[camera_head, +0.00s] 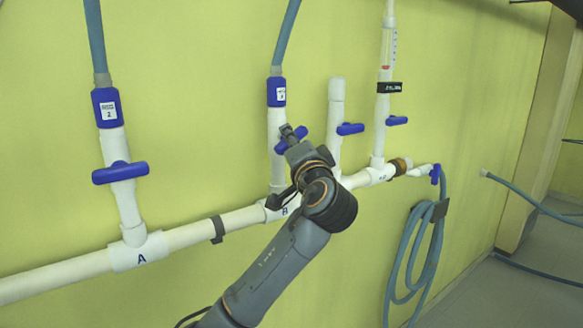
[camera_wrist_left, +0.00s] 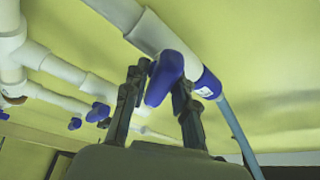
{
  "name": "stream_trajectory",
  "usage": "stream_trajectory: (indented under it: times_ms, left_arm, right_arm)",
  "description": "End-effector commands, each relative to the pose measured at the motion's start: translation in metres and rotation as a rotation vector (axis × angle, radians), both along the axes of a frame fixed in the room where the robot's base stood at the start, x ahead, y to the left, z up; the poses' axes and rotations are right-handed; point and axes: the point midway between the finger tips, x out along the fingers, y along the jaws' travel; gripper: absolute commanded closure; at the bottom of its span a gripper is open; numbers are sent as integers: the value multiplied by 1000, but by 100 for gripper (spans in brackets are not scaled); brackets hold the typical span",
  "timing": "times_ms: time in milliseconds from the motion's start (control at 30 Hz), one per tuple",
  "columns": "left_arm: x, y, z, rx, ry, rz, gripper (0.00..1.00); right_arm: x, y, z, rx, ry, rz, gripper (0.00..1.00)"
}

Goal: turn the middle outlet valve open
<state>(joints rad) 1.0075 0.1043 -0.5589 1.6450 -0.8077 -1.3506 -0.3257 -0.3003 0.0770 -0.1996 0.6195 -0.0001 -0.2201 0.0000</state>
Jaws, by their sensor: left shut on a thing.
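The valve on the branch marked B has a blue handle (camera_head: 301,132), slanted across its white upright pipe (camera_head: 276,128). My left gripper (camera_head: 289,134) is at this handle, and its arm covers part of the branch below. In the left wrist view the blue handle (camera_wrist_left: 166,72) sits between the two fingers of my left gripper (camera_wrist_left: 160,92), which is shut on it. The exact handle angle is hard to read behind the gripper. My right gripper is in neither view.
Branch A at left has a blue valve handle (camera_head: 120,173) crosswise to its pipe. Two more blue handles (camera_head: 350,129) (camera_head: 397,120) are on branches to the right. A white header pipe (camera_head: 70,275) runs along the yellow wall. A coiled hose (camera_head: 392,270) hangs at right.

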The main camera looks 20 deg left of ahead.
Motion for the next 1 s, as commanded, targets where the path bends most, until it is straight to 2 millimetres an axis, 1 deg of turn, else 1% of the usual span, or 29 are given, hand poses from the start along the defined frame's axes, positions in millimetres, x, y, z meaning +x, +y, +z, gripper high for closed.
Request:
stream_trajectory:
  times_ms: [33, 300, 500, 700, 1000]
  left_arm:
    - [0, -1, -12, -31, -35, -2, 100]
    - [1, -1, -11, -189, -236, -1, 100]
    - [1, -1, -9, -304, -386, -1, 100]
    - [1, -1, -7, -414, -527, -1, 100]
    - [1, -1, -3, -541, -689, 0, 100]
  right_arm:
    - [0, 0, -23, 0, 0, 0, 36]
    - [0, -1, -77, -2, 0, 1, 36]
    - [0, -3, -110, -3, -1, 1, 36]
    - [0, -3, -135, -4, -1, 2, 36]
    - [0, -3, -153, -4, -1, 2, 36]
